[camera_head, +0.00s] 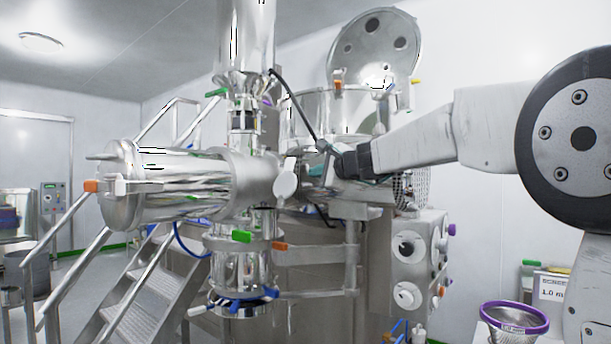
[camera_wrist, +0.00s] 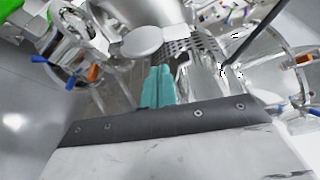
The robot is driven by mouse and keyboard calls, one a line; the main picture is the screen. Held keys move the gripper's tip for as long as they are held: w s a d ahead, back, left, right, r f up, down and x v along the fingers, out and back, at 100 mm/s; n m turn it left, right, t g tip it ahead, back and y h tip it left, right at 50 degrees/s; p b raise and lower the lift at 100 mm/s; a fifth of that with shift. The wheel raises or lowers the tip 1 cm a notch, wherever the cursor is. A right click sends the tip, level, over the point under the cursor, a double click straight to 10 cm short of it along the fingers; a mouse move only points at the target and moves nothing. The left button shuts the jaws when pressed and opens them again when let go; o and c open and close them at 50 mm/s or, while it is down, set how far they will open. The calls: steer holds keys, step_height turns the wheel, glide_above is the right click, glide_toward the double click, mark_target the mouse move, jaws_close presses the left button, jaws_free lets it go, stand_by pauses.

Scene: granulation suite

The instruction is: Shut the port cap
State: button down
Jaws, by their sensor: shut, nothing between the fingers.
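A pale round disc, which looks like the port cap (camera_head: 286,185), sits at the right end of the horizontal steel cylinder (camera_head: 190,175). It also shows as a light oval at the upper middle of the wrist view (camera_wrist: 142,41). I cannot tell its hinge or how far it stands open. My gripper (camera_head: 319,169) is just right of the disc in the head view, partly lost against the steel. In the wrist view its teal fingers (camera_wrist: 158,86) are together and empty, pointing up the picture, with the disc beyond and slightly left of their tips.
A large steel bowl with a raised round lid (camera_head: 374,48) stands behind my arm. A control panel with knobs (camera_head: 420,262) is below it. A lower steel vessel with blue handles (camera_head: 240,300) and steps with rails (camera_head: 140,290) are at left. A purple-rimmed sieve (camera_head: 514,318) is at lower right.

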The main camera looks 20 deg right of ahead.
mark_target(286, 182)
steer(key=x, duration=0.5)
steer(key=d+x, duration=0.1)
steer(key=x, duration=0.2)
steer(key=shift+w+a+f, duration=0.1)
steer(key=shift+w+f, duration=0.1)
steer(key=shift+w, duration=0.2)
